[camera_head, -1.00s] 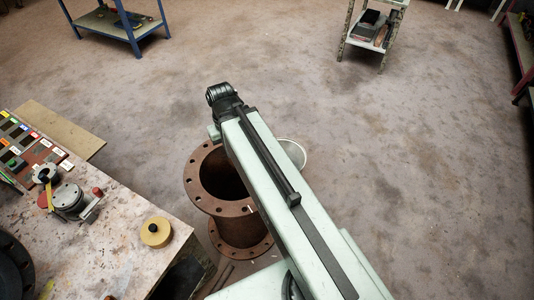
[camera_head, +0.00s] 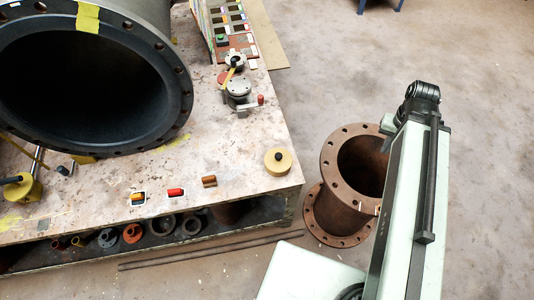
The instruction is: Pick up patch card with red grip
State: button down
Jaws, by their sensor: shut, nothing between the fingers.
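The patch card with the red grip (camera_head: 175,192) lies near the front edge of the workbench. It is small, and the red grip stands out on a pale card. A card with an orange-yellow grip (camera_head: 138,198) lies to its left, and one with a brown grip (camera_head: 209,181) to its right. My arm is at the right of the picture, over the floor and well apart from the cards. Its far end shows only a dark joint; my gripper's fingers are not visible.
The workbench (camera_head: 225,155) holds a large black lined pipe (camera_head: 182,95), a valve (camera_head: 238,88) and a round yellow piece (camera_head: 278,161). A rusty flanged pipe (camera_head: 330,215) stands on the floor between bench and arm. Several rings lie on the shelf below.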

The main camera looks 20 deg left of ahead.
aim_at(176, 192)
jog(key=u, duration=2.35)
